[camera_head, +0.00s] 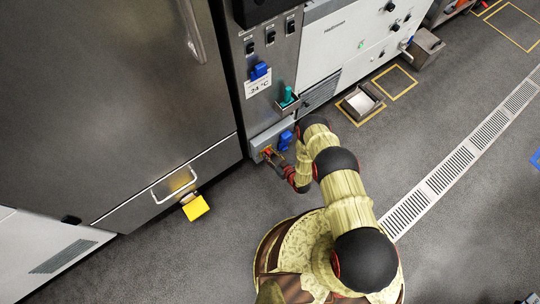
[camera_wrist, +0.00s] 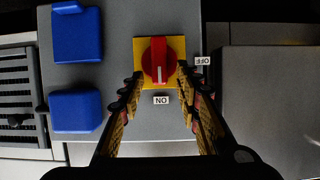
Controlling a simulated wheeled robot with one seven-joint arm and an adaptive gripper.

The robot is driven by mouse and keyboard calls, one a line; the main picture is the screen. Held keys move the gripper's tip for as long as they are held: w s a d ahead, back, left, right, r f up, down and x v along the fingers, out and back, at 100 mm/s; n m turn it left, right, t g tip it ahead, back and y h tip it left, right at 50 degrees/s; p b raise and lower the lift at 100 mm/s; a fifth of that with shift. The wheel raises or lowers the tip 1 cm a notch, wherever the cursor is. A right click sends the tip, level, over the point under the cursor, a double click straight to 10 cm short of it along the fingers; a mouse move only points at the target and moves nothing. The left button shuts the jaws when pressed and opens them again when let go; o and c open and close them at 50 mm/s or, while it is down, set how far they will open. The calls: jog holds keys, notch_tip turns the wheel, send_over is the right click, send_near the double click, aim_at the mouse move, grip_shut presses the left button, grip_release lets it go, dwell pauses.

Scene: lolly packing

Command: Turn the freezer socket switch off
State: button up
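The freezer socket switch (camera_wrist: 158,60) is a red rotary knob on a yellow square plate, set in a grey panel. Its handle stands vertical in the wrist view, and its white mark points down toward the "ON" label (camera_wrist: 161,100). The "OFF" label (camera_wrist: 203,61) is to the right of the plate. In the head view the switch (camera_head: 266,152) is low on the panel, partly hidden by my gripper (camera_head: 275,161). In the wrist view my gripper (camera_wrist: 158,82) is open, its fingertips on either side of the knob's lower part. I cannot tell whether they touch it.
Two blue socket covers (camera_wrist: 77,35) (camera_wrist: 76,111) are left of the switch in the wrist view. The large steel freezer door (camera_head: 120,90) stands left in the head view. A yellow block (camera_head: 196,208) sticks out below it. An open tray (camera_head: 360,102) lies on the floor at right.

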jog(key=shift+c, duration=0.8)
grip_shut()
